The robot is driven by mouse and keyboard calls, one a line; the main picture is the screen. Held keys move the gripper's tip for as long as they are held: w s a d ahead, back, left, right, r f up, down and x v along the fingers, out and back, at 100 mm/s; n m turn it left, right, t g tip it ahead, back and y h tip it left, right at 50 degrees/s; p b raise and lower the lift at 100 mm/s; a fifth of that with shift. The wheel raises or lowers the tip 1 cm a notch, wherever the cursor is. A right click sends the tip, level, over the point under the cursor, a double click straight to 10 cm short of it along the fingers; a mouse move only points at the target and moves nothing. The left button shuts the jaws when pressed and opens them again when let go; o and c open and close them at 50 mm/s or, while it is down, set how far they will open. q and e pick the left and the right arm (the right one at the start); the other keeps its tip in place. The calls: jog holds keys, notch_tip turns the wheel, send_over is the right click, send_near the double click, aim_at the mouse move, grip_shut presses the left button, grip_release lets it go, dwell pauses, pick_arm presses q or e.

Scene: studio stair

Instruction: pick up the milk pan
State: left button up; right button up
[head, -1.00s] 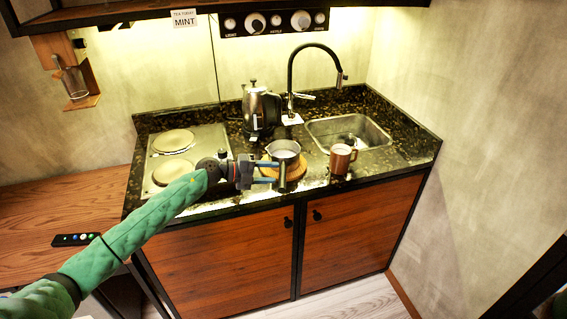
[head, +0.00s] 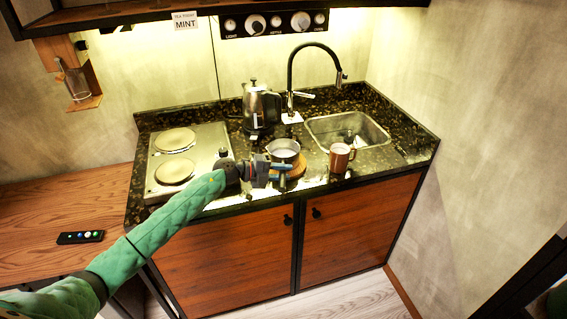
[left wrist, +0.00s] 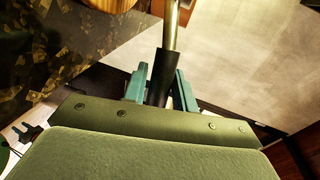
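The milk pan (head: 284,146) is a small grey metal pot on a round wooden board (head: 299,167) near the counter's front edge. Its handle points toward me. In the left wrist view the handle (left wrist: 162,70) shows as a metal rod with a black grip. My left gripper (head: 282,172) is at this handle, one finger on each side. In the left wrist view the fingers (left wrist: 160,85) close in against the black grip. The pan appears to rest on the board. My right gripper is not in view.
A brown mug (head: 339,158) stands close to the right of the pan. A kettle (head: 257,108) is behind it, the hob (head: 190,160) to the left, and the sink (head: 348,131) with its black tap (head: 291,75) behind right. The space above the pan is clear.

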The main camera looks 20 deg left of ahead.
pick_arm(q)
grip_shut()
jog(key=shift+r, duration=0.1)
